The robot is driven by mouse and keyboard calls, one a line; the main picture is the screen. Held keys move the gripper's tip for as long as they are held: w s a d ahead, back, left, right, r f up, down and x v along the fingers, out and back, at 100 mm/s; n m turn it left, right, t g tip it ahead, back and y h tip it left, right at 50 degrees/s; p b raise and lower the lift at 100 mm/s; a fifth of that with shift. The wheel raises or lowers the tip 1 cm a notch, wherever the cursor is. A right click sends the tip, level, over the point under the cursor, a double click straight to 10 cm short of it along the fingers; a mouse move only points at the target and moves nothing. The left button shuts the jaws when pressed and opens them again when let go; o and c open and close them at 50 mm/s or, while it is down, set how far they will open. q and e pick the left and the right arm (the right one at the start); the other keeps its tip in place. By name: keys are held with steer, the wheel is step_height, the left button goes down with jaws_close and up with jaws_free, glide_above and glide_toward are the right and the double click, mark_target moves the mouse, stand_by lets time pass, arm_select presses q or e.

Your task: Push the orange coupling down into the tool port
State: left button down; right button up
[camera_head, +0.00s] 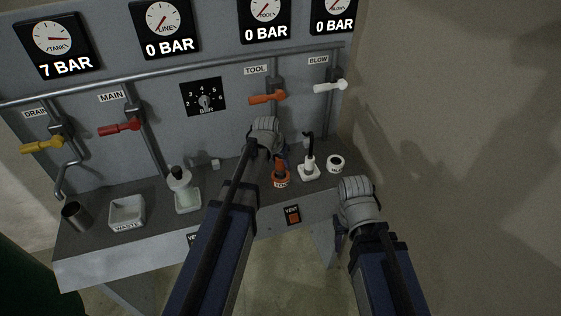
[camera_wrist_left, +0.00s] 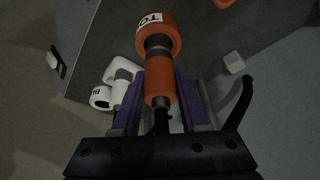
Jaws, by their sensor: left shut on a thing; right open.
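The orange coupling (camera_head: 281,166) stands over the orange tool port (camera_head: 281,182) on the bench. My left gripper (camera_head: 278,154) is shut on the coupling from behind and above. In the left wrist view the coupling (camera_wrist_left: 158,88) sits between the purple fingers of the left gripper (camera_wrist_left: 160,98). It lines up with the port's orange ring (camera_wrist_left: 157,32), and a short dark-grey metal part shows between them. I cannot tell how deep it sits. My right gripper (camera_head: 341,230) is open and empty in front of the bench's right end.
A white coupling (camera_head: 309,165) on a white base and a white port (camera_head: 335,162) stand just right. The orange TOOL lever (camera_head: 267,97) and white BLOW lever (camera_head: 330,87) are on the panel above. A bottle (camera_head: 182,190), waste tray (camera_head: 127,212) and metal cup (camera_head: 76,215) stand left.

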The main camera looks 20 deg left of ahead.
mark_target(280, 168)
arm_select(q)
steer(key=shift+f+b, duration=1.85)
steer(key=shift+c, duration=1.8)
jaws_free()
steer(key=shift+r, duration=0.15)
steer(key=p+v, duration=0.7)
steer(key=shift+s+r, duration=0.15)
steer(key=shift+r, duration=0.2)
